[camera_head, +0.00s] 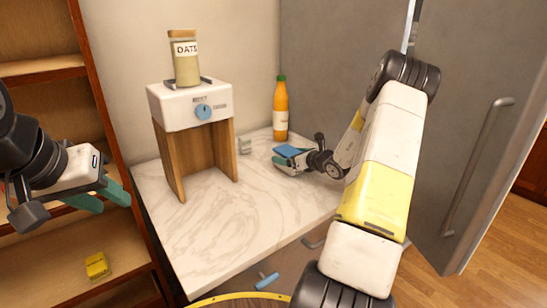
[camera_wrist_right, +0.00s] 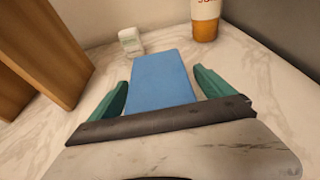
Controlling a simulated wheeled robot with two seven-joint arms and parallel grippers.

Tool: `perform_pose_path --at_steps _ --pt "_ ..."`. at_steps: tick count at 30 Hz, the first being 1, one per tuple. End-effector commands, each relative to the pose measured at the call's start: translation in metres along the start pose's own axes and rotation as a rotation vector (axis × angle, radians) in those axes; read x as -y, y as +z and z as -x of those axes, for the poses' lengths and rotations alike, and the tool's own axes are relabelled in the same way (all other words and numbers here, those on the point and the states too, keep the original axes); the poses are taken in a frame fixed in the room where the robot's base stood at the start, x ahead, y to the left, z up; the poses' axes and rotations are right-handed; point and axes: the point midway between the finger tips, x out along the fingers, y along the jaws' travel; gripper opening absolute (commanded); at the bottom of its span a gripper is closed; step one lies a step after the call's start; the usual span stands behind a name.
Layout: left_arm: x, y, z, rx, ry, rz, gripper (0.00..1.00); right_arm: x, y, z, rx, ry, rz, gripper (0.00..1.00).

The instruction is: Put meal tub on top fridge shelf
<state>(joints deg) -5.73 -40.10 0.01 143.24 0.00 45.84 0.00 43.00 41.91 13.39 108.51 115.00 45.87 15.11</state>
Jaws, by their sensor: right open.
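A blue flat-topped thing (camera_head: 291,151), which looks like the meal tub, is on the marble counter at my right gripper. In the right wrist view the blue top (camera_wrist_right: 162,80) lies between the two green fingers, with a gap on each side. My right gripper (camera_head: 284,162) is open around it; in the wrist view its fingers (camera_wrist_right: 160,93) stand apart. The tub's sides are mostly hidden. The tall grey fridge (camera_head: 470,90) is at the right, with a long handle. Its shelves are not visible. My left gripper (camera_head: 113,194) is over the shelf unit, away from the tub; its jaw opening is unclear.
A white machine with a blue knob (camera_head: 190,104) stands on wooden legs, with a dates jar (camera_head: 185,62) on top. An orange bottle (camera_head: 281,110) and a small white item (camera_head: 245,145) stand behind the tub. A yellow box (camera_head: 97,265) lies on the wooden shelf.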

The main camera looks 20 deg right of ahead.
Motion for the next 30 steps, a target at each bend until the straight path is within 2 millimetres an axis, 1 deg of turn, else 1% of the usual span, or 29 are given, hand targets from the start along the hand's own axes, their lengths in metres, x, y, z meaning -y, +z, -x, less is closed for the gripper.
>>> perform_pose_path --at_steps 4,5,6,8,9,17,18,20,26,30 --pt "0.0 0.0 0.0 0.0 0.0 0.0 0.36 0.0 0.0 0.0002 0.0 0.0 0.0 0.93" --pt "0.0 0.0 0.0 0.0 0.0 0.0 0.36 0.0 0.0 0.0002 0.0 0.0 0.0 0.91" --pt "0.0 0.0 0.0 0.0 0.0 0.0 0.36 0.0 0.0 0.0002 0.0 0.0 0.0 0.83" --pt "0.0 0.0 0.0 0.0 0.0 0.0 0.36 0.0 -0.0001 0.0003 0.0 0.0 0.0 0.71" --pt "0.0 0.0 0.0 0.0 0.0 0.0 0.36 0.0 -0.0001 0.0004 0.0 0.0 0.0 0.63" --pt "0.0 0.0 0.0 0.0 0.0 0.0 0.36 0.0 -0.0001 0.0005 0.0 0.0 0.0 0.12" --pt "0.0 0.0 0.0 0.0 0.0 0.0 0.36 0.0 -0.0001 0.0005 0.0 0.0 0.0 0.04" --pt "0.0 0.0 0.0 0.0 0.0 0.0 0.36 0.0001 0.0012 0.0004 0.002 0.0 0.001 0.0" --pt "0.0 0.0 0.0 0.0 0.0 0.0 0.36 0.0001 0.0019 0.0006 0.002 0.0 0.001 0.0" --pt "0.0 0.0 0.0 0.0 0.0 0.0 0.36 0.0001 0.0079 0.0023 0.003 0.0 0.002 0.0"
